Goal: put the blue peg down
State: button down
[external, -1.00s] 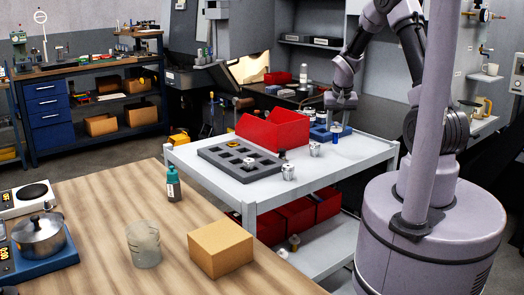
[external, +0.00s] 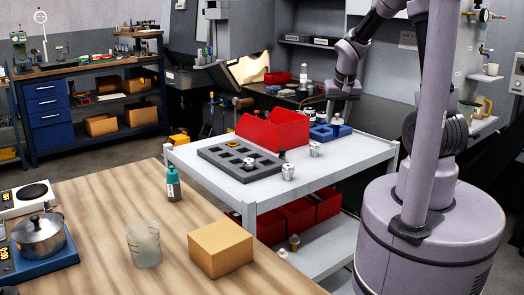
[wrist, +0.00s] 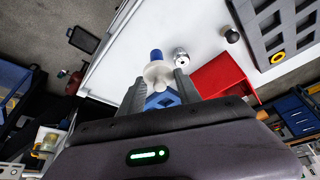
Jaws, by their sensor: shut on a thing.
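The blue peg (wrist: 157,55) shows in the wrist view, with a pale, wide collar nearest my gripper and its blue end pointing away. My gripper (wrist: 157,84) is shut on it, one finger at each side of the pale part. In the external view my gripper (external: 338,104) is above the blue block with holes (external: 322,134), at the far right of the white cart top. The peg is hard to tell from the block there. The block also shows behind the peg in the wrist view (wrist: 165,100).
Bare cart top lies at the front right.

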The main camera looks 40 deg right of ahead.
jog(key=s+a+n+y+b, duration=0.25)
jog(key=a+n, duration=0.55)
jog(key=a, duration=2.7)
jog(key=s+a+n+y, duration=0.2)
jog(key=s+a+n, duration=0.1)
jog(key=s+a, duration=0.7)
jog(key=d+x, duration=0.1)
jog(key=x, duration=0.6)
jog(key=shift+w+a+f+b, duration=0.25)
jog(key=shift+w+a+f, duration=0.6)
jog(key=shift+w+a, duration=1.05)
jog(key=shift+w+a+f+b, duration=0.2)
jog(key=shift+w+a+f, duration=0.65)
jog(key=shift+w+a, duration=1.05)
jog(key=shift+w+a+f+b, duration=0.25)
jog(key=shift+w+a+f, duration=0.65)
jog(key=shift+w+a, duration=0.95)
jog(key=shift+s+f+t, duration=0.1)
jog(key=shift+t, duration=0.2)
